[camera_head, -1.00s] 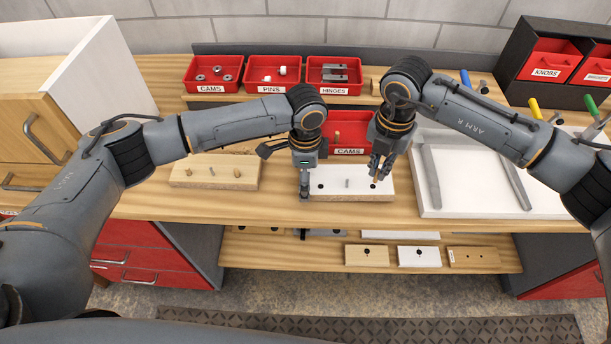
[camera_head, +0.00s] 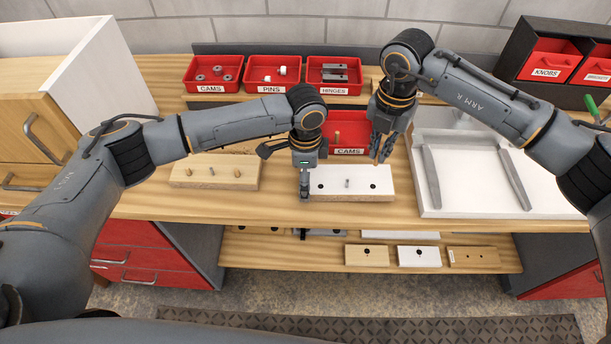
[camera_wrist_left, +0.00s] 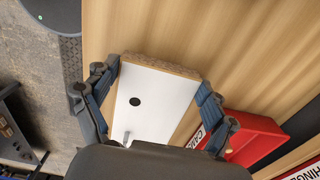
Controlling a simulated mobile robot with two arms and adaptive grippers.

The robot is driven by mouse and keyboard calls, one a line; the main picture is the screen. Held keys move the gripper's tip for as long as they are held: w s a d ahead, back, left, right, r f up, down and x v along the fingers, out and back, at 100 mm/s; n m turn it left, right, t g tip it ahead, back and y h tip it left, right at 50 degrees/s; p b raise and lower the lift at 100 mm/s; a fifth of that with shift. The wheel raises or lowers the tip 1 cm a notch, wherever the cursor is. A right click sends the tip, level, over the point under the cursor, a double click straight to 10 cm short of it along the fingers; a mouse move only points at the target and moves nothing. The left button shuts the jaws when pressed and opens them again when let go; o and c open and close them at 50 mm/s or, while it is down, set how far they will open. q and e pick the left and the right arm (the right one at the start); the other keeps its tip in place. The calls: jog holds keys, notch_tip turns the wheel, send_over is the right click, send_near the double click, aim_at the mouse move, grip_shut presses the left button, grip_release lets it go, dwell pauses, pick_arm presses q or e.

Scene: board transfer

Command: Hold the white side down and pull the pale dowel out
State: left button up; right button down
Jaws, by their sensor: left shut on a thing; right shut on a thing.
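The white side (camera_head: 325,187) lies flat on the bench with dark holes and a small grey pin on its top. My left gripper (camera_head: 304,187) is shut on its left end. In the left wrist view, my left gripper's fingers (camera_wrist_left: 155,103) straddle the white side (camera_wrist_left: 160,100), with one hole and the grey pin between them. My right gripper (camera_head: 381,155) is shut above and behind the white side's right end, clear of it. The pale dowel (camera_head: 376,158) shows small at its fingertips. The right-hand hole below is bare.
A light wooden board (camera_head: 214,180) with pegs lies to the left. A red CAMS bin (camera_head: 349,122) stands close behind the white side. A large white tray (camera_head: 465,212) is on the right. Small boards lie on the lower shelf (camera_head: 310,257).

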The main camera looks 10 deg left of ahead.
pick_arm(q)
jog(key=shift+s+f, duration=0.1)
jog(key=shift+f, duration=0.05)
pick_arm(e)
jog(key=w+a, duration=0.3)
jog(key=w, duration=1)
jog(key=shift+a, duration=0.2)
jog(key=c, duration=1.4)
grip_release()
jog(key=shift+r, duration=0.1)
notch_tip(320, 180, up, 12)
jog(key=shift+f, duration=0.1)
pick_arm(q)
jog(key=o, duration=1.3)
